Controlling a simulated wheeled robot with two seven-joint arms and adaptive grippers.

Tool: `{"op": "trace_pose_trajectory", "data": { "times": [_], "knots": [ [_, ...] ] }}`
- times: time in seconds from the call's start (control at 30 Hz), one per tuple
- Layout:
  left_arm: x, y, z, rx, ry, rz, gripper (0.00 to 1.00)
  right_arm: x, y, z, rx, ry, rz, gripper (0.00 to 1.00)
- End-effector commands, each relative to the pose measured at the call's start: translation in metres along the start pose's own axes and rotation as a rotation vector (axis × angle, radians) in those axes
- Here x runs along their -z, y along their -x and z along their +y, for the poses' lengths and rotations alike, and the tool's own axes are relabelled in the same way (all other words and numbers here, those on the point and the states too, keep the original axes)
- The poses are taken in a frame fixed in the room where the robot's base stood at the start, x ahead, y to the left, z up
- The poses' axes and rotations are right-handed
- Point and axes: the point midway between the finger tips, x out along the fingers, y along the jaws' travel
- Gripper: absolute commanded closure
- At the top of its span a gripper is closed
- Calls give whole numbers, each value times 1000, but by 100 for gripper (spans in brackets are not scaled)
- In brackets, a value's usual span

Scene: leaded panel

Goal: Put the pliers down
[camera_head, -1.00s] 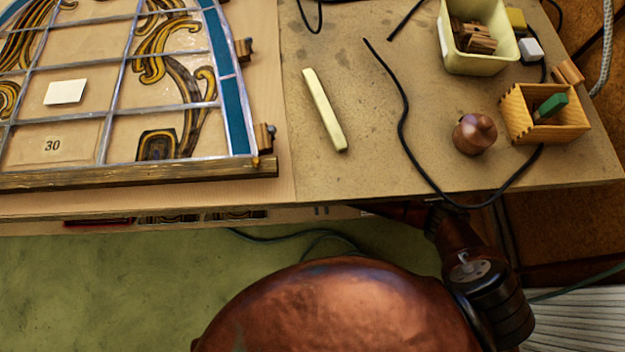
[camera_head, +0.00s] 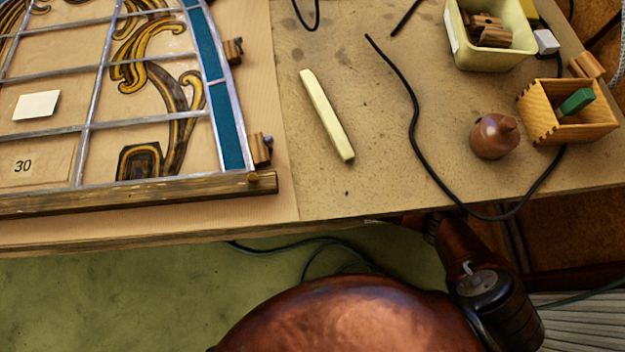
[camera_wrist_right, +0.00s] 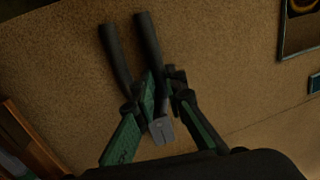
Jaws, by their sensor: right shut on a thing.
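The pliers (camera_wrist_right: 148,45) show in the right wrist view, with two long dark handles pointing up the picture and a grey metal head at the lower end. My right gripper (camera_wrist_right: 158,112), with green-sided fingers, is shut on them near the head. A brown speckled surface lies behind the pliers; I cannot tell if they touch it. In the head view neither gripper nor the pliers show. The worktable (camera_head: 385,185) fills the upper part of that view.
The leaded panel (camera_head: 226,125) lies on the table at left. A pale yellow bar (camera_head: 327,115), a brown knob-topped object (camera_head: 494,136), a wooden box (camera_head: 590,132), a cream tub (camera_head: 490,59) and black cable (camera_head: 413,130) occupy the right side. Bare table lies around the bar.

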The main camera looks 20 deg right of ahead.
Motion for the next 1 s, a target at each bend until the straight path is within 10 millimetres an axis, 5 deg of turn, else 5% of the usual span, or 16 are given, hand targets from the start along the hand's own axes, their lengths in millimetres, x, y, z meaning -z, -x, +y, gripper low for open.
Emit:
{"op": "trace_pose_trajectory", "data": {
  "times": [0.37,0.4,0.6,1.0],
  "knots": [
    [2,0,1,-2,-1,6,60,1,-2,0,2,0,3,100],
    [2,0,1,-2,-1,6,60,1,-2,0,2,0,3,86],
    [1,0,0,-1,-1,6,60,1,-2,0,1,0,3,72],
    [1,2,0,0,0,6,60,1,5,0,0,0,3,72]
  ]
}}
